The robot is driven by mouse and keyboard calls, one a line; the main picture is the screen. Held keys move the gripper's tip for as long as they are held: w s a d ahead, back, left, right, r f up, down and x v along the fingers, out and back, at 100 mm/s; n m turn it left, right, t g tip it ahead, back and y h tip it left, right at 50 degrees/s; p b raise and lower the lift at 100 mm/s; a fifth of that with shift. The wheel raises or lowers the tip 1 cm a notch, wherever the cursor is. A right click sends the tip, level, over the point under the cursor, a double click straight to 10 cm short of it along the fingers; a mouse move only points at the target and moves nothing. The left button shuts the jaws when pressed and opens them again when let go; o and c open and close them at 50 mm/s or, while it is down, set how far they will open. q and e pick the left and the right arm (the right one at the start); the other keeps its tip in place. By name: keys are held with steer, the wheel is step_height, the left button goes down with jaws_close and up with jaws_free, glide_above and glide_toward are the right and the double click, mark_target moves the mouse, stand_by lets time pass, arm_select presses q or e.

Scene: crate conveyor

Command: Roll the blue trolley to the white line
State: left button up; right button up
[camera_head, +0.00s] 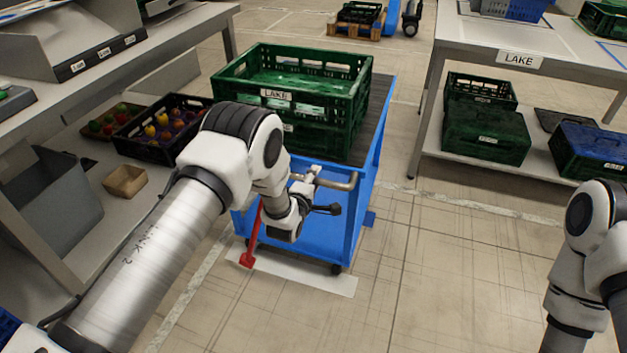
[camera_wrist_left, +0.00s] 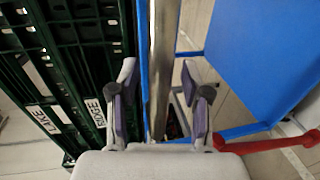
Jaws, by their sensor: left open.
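My left gripper (camera_head: 322,209) is at this handle. In the left wrist view, the open fingers (camera_wrist_left: 158,75) lie either side of the bar (camera_wrist_left: 160,65), with gaps visible. A white strip (camera_head: 310,278) lies on the floor under the trolley's near edge; a near wheel is at it. My right arm shows at the right edge; its gripper is out of view.
A shelf with a black fruit crate (camera_head: 150,150) is left. A LAKE table (camera_head: 520,60) with crates below is right. Near floor is clear.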

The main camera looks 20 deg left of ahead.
arm_select(q)
steer(key=shift+s, duration=0.1)
steer(key=v, duration=1.1)
steer(key=shift+s, duration=0.4)
